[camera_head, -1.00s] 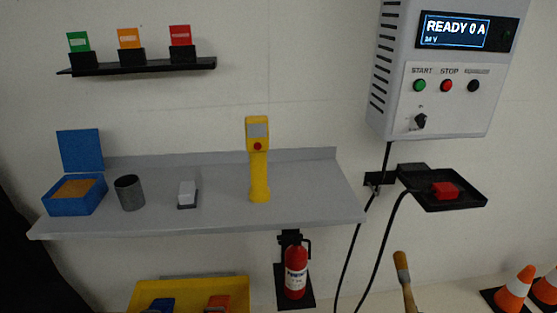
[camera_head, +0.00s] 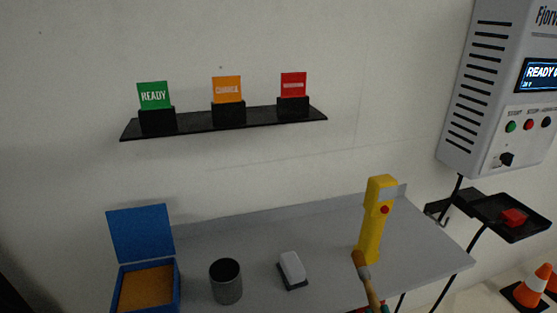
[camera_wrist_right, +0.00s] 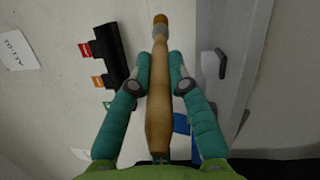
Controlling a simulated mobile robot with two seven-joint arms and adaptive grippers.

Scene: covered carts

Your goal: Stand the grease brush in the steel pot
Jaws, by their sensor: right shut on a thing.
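The steel pot (camera_head: 226,283) is a grey open cylinder standing upright on the grey shelf, between the blue box and a white-topped block. The grease brush (camera_head: 364,279) shows at the lower right of the head view, its wooden handle up and tilted, in front of the yellow device. In the right wrist view the brush's wooden handle (camera_wrist_right: 158,95) runs between the teal fingers of my right gripper (camera_wrist_right: 160,82), which is shut on it. The bristles are not clearly visible. My left gripper is in neither view.
The grey shelf (camera_head: 325,240) also holds an open blue box (camera_head: 141,235), a white-topped block (camera_head: 292,268) and a yellow handheld device (camera_head: 376,220). A black rack (camera_head: 225,124) with coloured cards is above. A control box (camera_head: 490,90) and black tray (camera_head: 505,222) are at right.

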